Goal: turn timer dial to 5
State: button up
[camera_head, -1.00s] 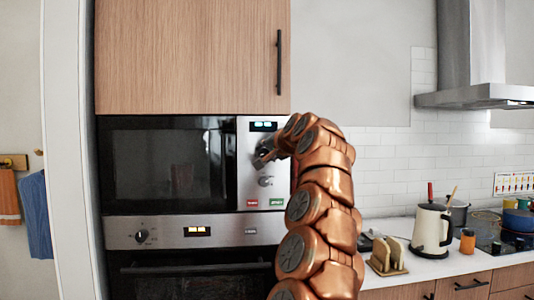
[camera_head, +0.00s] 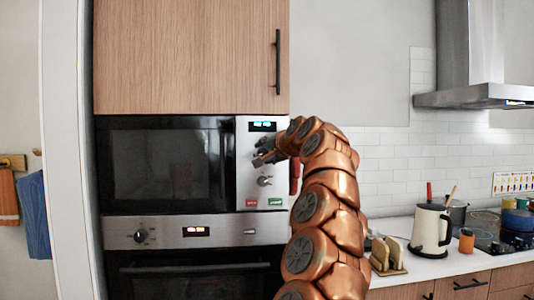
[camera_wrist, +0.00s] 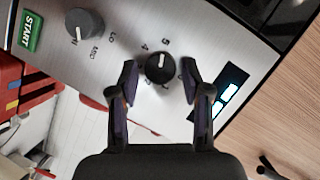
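The timer dial (camera_wrist: 160,68) is a dark round knob with a white mark on the microwave's silver panel (camera_wrist: 110,50). Printed numbers ring it, partly hidden by my fingers. My gripper (camera_wrist: 160,78) is open, with one fingertip on each side of the dial and a gap on both sides. In the head view my gripper (camera_head: 264,158) is in front of the upper panel and hides most of the dial.
A second knob (camera_wrist: 84,24) and a green START button (camera_wrist: 31,32) share the panel. The lit display (camera_wrist: 226,97) lies beside the dial. A red object (camera_wrist: 30,85) is beside the microwave. An oven (camera_head: 190,240) is below, a wooden cabinet (camera_head: 190,60) above.

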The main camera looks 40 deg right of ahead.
jog(key=shift+o, duration=0.6)
jog(key=v, duration=1.2)
jog(key=shift+s, duration=0.1)
dwell(0.5)
